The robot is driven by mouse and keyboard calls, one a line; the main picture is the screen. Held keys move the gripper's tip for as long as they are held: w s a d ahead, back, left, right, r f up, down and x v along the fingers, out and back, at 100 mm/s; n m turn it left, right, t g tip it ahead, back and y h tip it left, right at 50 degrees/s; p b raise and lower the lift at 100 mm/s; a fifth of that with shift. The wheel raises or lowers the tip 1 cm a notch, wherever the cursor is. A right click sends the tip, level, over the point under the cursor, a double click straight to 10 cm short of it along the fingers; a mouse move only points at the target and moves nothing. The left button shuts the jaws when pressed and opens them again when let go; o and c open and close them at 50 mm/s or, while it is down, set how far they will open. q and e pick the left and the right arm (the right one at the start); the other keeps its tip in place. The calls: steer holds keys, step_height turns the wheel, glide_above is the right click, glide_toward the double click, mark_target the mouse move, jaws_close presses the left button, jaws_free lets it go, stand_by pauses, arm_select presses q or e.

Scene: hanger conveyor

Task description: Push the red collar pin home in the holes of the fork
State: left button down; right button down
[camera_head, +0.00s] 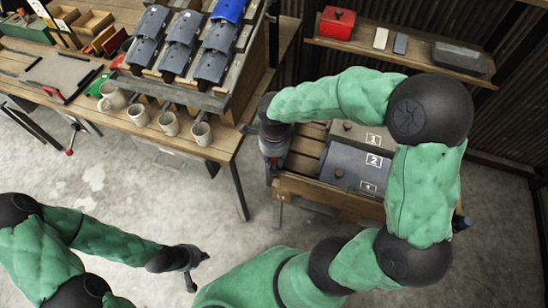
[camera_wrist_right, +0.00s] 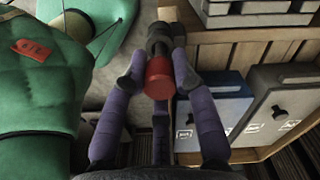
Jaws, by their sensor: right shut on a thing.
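The red collar pin (camera_wrist_right: 158,80) shows in the right wrist view as a red cylinder between the fingers of my right gripper (camera_wrist_right: 158,72). My right gripper is shut on it. A dark grey round part (camera_wrist_right: 160,40) lies just beyond the red collar. I cannot tell whether that is the pin's shaft or part of the fork. The fork and its holes are not clearly visible in either view. In the head view my right gripper (camera_head: 274,155) points down at the left end of the wooden crate. My left gripper (camera_head: 198,268) is open and empty above the floor.
A wooden crate (camera_head: 325,193) holds grey cases numbered 1, 2 and 4, close to my right gripper. A workbench (camera_head: 225,147) with several mugs and a rack of grey and blue parts stands at left. A shelf (camera_head: 455,66) with a red box is behind.

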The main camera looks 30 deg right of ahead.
steer(key=shift+f+b, duration=0.45)
steer(key=shift+f, duration=1)
stand_by(3.2)
steer(key=c, duration=0.9)
jaws_free()
step_height(320, 180, up, 12)
stand_by(0.4)
